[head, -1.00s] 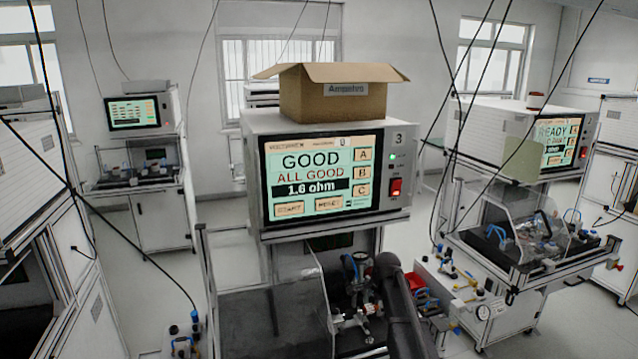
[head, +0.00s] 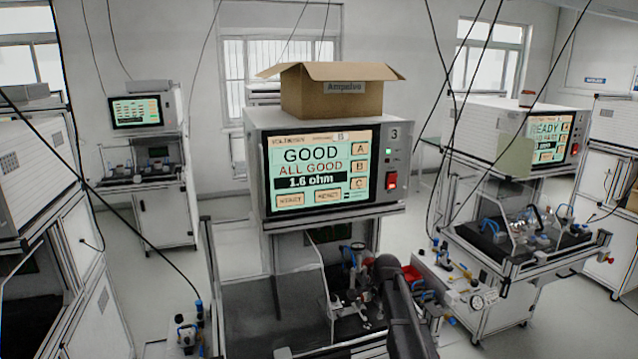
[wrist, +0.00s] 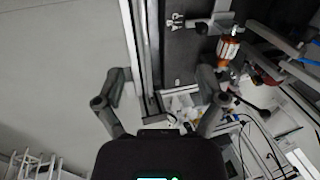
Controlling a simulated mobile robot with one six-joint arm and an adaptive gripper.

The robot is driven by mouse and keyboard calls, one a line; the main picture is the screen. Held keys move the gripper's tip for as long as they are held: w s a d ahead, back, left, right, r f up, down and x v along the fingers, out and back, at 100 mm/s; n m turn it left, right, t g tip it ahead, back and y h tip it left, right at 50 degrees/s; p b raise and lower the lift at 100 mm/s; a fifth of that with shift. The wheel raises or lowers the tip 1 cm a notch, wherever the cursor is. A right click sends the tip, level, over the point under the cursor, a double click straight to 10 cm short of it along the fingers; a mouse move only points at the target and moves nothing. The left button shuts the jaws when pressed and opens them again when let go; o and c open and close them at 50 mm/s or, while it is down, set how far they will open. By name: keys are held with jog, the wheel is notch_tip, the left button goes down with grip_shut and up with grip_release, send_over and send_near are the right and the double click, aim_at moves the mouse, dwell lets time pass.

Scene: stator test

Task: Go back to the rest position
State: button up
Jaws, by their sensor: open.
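My gripper (wrist: 160,86) is in the wrist view, its two dark fingers spread wide with nothing between them. Beyond the fingers lie the pale floor and the metal edge of a bench. A copper-and-white cylindrical part, perhaps a stator (wrist: 228,48), sits at a fixture on the dark bench top, up and right of the gripper and apart from it. In the head view my dark arm reaches up from the bottom edge in front of the station; the gripper itself cannot be made out there.
The tester (head: 320,172) at station 3 reads GOOD, ALL GOOD, 1.6 ohm. A cardboard box (head: 332,97) stands on it. Another tester (head: 545,137) at right reads READY. Open floor (head: 230,240) lies left of the station.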

jog(key=s+f+n+g+b, duration=0.1)
jog(key=s+f+n+b, duration=0.2)
jog(key=s, duration=0.6)
jog(key=s+f+n+g+b, duration=0.1)
jog(key=s+f+n+b, duration=0.2)
jog(key=s+n, duration=0.3)
jog(key=s+f+n+h+b, duration=0.1)
jog(key=s+f+n+b, duration=0.2)
jog(key=s, duration=0.9)
jog(key=shift+s+a+f+n+g, duration=0.15)
jog(key=shift+s+f+n+g, duration=0.25)
jog(key=shift+f+n, duration=0.45)
